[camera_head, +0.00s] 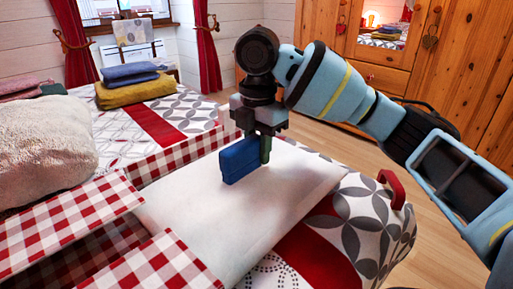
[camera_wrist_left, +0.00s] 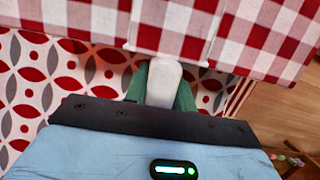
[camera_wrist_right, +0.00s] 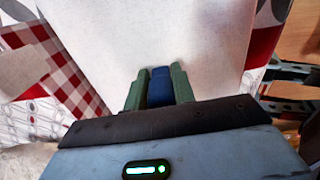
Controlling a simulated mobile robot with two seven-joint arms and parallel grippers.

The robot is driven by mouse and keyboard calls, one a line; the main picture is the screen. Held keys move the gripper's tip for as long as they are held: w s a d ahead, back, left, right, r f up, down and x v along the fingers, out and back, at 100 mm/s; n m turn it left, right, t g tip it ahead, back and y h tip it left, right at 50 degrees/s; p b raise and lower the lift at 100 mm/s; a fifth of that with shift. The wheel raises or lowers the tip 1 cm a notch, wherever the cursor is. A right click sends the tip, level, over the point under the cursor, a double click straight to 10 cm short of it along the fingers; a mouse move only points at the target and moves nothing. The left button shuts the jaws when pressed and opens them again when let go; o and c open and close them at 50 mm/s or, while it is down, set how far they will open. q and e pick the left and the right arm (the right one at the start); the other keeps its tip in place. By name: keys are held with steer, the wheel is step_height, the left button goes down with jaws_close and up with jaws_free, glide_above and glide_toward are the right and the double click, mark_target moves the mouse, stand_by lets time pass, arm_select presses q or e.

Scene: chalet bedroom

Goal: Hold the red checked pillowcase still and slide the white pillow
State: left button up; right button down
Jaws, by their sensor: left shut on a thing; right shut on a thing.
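The white pillow (camera_head: 250,205) lies flat on the bed in the head view. Its left end meets the red checked pillowcase (camera_head: 65,228), whose panels spread at the left and front; how much pillow is inside is hidden. My right gripper (camera_head: 252,155) points down over the pillow, shut on a blue block-like grip (camera_head: 239,160) at the pillow's upper surface. That blue grip also sits between green fingers in the right wrist view (camera_wrist_right: 160,87). My left gripper (camera_wrist_left: 163,88) shows only in its wrist view, shut on a white tab (camera_wrist_left: 163,80) at the checked pillowcase's edge (camera_wrist_left: 170,28).
A fluffy cream cushion (camera_head: 45,145) lies at the left. Folded yellow (camera_head: 135,92) and blue (camera_head: 128,73) textiles lie on the bed behind. A red handle-like piece (camera_head: 392,190) stands at the bed's right edge. Wooden floor (camera_head: 440,220) lies beyond, before a wooden wardrobe (camera_head: 465,65).

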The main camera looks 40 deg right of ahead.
steer(key=shift+d, duration=0.1)
steer(key=shift+w+d, duration=0.1)
steer(key=shift+d, duration=1.5)
steer(key=c, duration=1.1)
jaws_free()
steer(key=shift+r, duration=6)
arm_select(q)
steer(key=o, duration=1)
steer(key=shift+r, duration=0.1)
